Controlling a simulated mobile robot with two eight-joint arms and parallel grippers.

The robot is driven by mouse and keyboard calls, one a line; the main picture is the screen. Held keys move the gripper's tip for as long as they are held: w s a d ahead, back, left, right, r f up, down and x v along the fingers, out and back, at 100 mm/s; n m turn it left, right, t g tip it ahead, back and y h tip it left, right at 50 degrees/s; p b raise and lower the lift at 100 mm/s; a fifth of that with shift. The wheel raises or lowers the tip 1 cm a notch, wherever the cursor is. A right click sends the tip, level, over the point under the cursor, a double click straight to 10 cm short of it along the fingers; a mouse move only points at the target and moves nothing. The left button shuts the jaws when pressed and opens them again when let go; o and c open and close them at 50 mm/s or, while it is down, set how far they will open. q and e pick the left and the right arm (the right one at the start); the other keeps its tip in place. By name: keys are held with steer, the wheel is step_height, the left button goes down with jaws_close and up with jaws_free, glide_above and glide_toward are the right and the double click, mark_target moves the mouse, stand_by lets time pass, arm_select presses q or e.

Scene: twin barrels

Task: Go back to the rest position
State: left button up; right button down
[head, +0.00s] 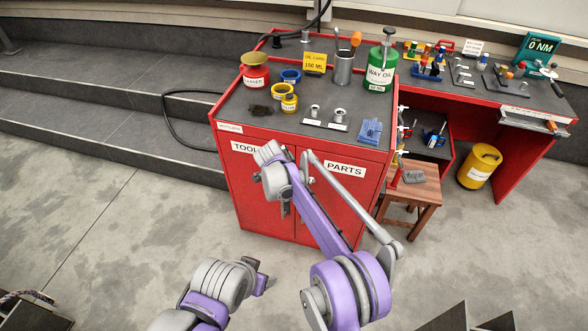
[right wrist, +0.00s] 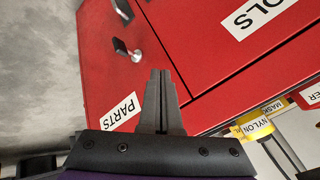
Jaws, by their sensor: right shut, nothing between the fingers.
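My right arm reaches up the middle of the head view in front of the red cabinet (head: 254,195). My right gripper (right wrist: 160,75) shows in the right wrist view, its two dark fingers together with nothing between them. Behind the fingers are the cabinet's red doors, with the PARTS label (right wrist: 120,112) beside them; I cannot tell the distance. My left arm is low in the head view, folded over the grey floor. The dark tip of my left gripper (head: 262,284) points right; its fingers are too small to judge.
The cabinet top holds a red funnel can (head: 255,76), a green way oil can (head: 381,70), a metal cup (head: 344,68) and small jars. A wooden stool (head: 420,192) stands right of the cabinet, with a yellow bin (head: 479,166) beyond. Grey steps (head: 100,110) rise at left.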

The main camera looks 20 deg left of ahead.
step_height(320, 180, up, 4)
steer(key=s+a, duration=0.2)
steer(key=s+d+r+n+p, duration=0.1)
steer(key=s+d+r, duration=0.3)
steer(key=d, duration=0.5)
steer(key=s+d+r+n+g+p, duration=0.1)
steer(key=s+d+r+p, duration=0.1)
steer(key=d+r, duration=0.5)
steer(key=s+d+r+n+p, duration=0.1)
steer(key=s+d+r+n, duration=0.15)
steer(key=d, duration=0.85)
steer(key=s+d+r+n+p, duration=0.2)
steer(key=s+d+r+p, duration=0.1)
steer(key=s+d, duration=1)
steer(key=s+d+f+n+p, duration=0.1)
steer(key=s+d, duration=0.1)
steer(key=s, duration=0.5)
steer(key=s+d+f+n, duration=0.1)
steer(key=s+d+f, duration=0.1)
steer(key=s, duration=0.4)
steer(key=shift+s+d+g+p, duration=0.15)
steer(key=shift+s+g+p, duration=0.25)
steer(key=shift+f, duration=0.1)
